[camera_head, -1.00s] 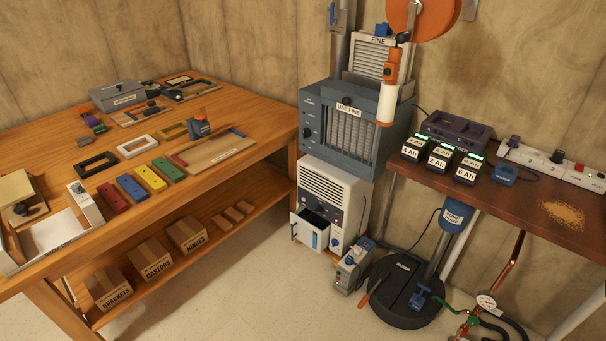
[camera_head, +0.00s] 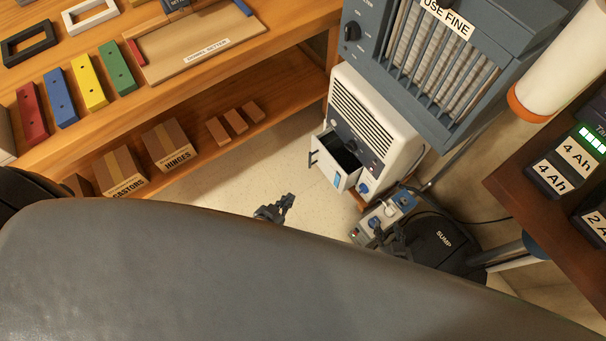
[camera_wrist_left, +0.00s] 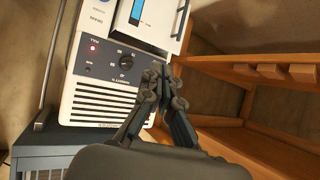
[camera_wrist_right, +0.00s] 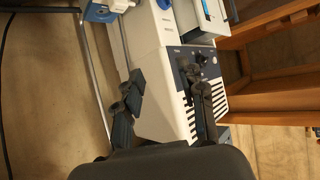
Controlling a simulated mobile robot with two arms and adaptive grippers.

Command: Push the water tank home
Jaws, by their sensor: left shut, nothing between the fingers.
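The water tank (camera_head: 339,168) is a white, drawer-like bin with a blue level strip, open at the top and dark inside. It sticks out from the lower front of the white dehumidifier (camera_head: 380,120). The tank also shows at the top of the left wrist view (camera_wrist_left: 147,22) and the right wrist view (camera_wrist_right: 208,14). My left gripper (camera_head: 275,209) is shut and empty, left of and nearer than the tank, apart from it. My right gripper (camera_wrist_right: 165,80) has its fingers spread with nothing between them; in the head view it appears near the small grey box, partly hidden by my arm.
The small grey box (camera_head: 382,218) with a blue top and the black sump lid (camera_head: 440,242) lie right of the tank. The wooden bench shelf (camera_head: 215,150) with cartons is to the left. Bare floor (camera_head: 235,185) lies between the shelf and dehumidifier.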

